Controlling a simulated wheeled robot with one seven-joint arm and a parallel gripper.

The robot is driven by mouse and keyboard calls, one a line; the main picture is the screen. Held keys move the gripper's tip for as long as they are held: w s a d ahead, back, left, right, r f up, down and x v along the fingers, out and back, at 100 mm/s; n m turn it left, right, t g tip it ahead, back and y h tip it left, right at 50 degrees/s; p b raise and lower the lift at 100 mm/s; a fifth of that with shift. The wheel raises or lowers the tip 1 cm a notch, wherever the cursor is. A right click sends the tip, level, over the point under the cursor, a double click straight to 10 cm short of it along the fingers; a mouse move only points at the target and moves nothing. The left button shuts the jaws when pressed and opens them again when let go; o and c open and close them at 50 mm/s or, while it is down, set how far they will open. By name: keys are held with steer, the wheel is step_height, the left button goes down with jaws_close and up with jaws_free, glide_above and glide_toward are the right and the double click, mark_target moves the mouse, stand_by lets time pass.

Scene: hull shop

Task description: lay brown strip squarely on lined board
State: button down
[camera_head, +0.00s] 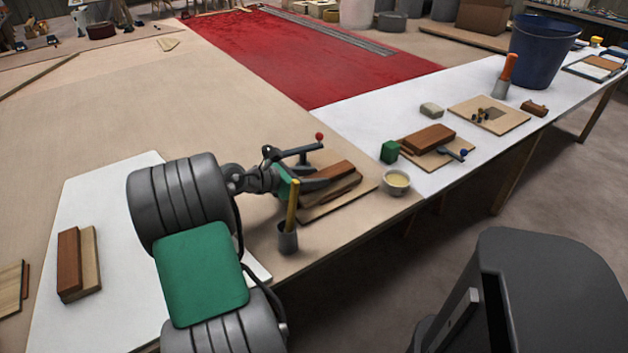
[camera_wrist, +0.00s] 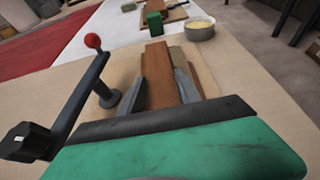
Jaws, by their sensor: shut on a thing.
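My gripper (camera_head: 318,182) is shut on a brown strip (camera_head: 336,170), which also shows between the two fingers in the wrist view (camera_wrist: 157,72). The strip is over a tan board (camera_head: 342,197) near the table's front edge. A paler strip or block (camera_wrist: 182,66) shows right beside the brown strip in the wrist view. I cannot make out lines on the board, nor tell whether the strip touches it. My fingers and the strip hide part of the board.
A red-knobbed lever (camera_head: 300,150) stands just behind my gripper. A grey cup with a yellow stick (camera_head: 288,238) stands close in front. A bowl (camera_head: 396,183) and green block (camera_head: 389,151) are to the right. Brown and pale blocks (camera_head: 69,262) lie on the white sheet at left.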

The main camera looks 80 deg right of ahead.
steer(key=shift+r, duration=0.1)
steer(key=c, duration=0.9)
jaws_free()
steer(key=shift+o, duration=0.2)
steer(key=shift+w+a+r, duration=0.1)
steer(key=shift+w+a, duration=0.05)
steer(key=p+v, duration=0.2)
steer(key=v, duration=0.9)
steer(key=shift+w+a, duration=0.15)
steer(key=shift+a, duration=0.15)
